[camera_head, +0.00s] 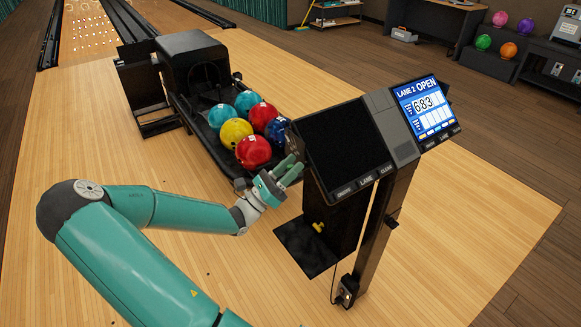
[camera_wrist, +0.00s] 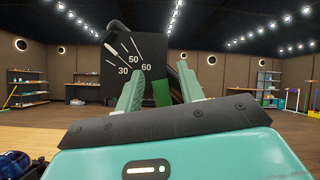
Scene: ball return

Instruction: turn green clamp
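A green piece, likely the green clamp (camera_wrist: 161,93), shows between my fingers in the wrist view, in front of a black panel (camera_wrist: 118,52) marked 30, 50 and 60. I cannot tell its full shape or whether it touches a finger. My gripper (camera_wrist: 160,84) is open, with one teal finger on each side of the green piece. In the head view my gripper (camera_head: 290,170) is beside the left edge of the dark console (camera_head: 345,145), near the front of the ball rack. The green clamp cannot be made out in the head view.
The ball return rack (camera_head: 205,130) holds several coloured balls just behind my gripper. A lit lane screen (camera_head: 425,105) stands right of the console. A yellow knob (camera_head: 319,227) is low on the console stand. The wooden floor (camera_head: 450,215) at right is clear.

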